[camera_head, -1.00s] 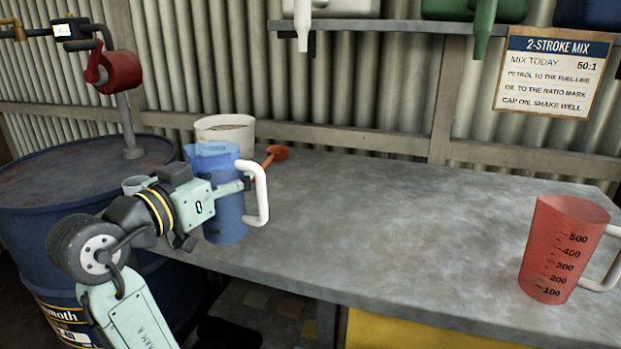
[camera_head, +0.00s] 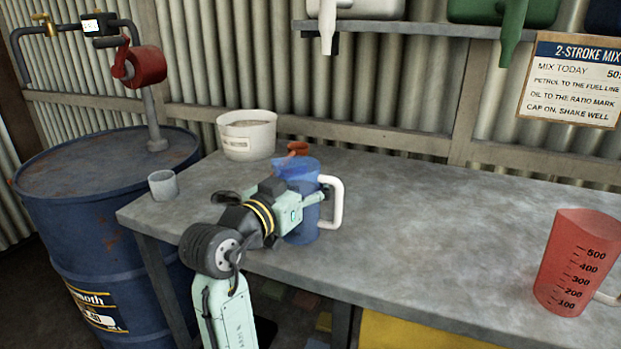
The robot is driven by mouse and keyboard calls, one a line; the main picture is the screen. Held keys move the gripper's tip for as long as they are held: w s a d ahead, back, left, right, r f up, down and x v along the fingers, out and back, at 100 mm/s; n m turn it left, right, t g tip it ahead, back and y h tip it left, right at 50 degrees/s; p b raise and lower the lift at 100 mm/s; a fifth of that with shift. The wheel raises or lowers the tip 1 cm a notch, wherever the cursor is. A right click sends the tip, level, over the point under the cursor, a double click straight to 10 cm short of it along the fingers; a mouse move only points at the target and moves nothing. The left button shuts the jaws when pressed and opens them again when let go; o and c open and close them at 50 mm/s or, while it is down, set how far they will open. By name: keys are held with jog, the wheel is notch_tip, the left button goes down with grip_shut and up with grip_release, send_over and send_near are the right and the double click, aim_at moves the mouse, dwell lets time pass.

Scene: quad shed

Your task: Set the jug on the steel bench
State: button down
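A translucent blue jug (camera_head: 293,171) with a white handle (camera_head: 337,202) is upright over the front left part of the steel bench (camera_head: 420,225). My gripper (camera_head: 316,198) is shut on the jug's body from the left, with one finger across its front toward the handle; the far finger is hidden. I cannot tell whether the jug's base touches the bench top. A red measuring jug (camera_head: 578,262) with a pale handle and marks stands at the bench's right end, cut by the picture's edge.
A white tub (camera_head: 246,137) and a red-orange scoop (camera_head: 299,147) are behind the blue jug. A blue drum (camera_head: 100,170) with a red pump stands left. The bench's middle is clear.

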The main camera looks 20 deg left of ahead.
jog(key=shift+f, duration=0.1)
jog(key=c, duration=0.5)
grip_release()
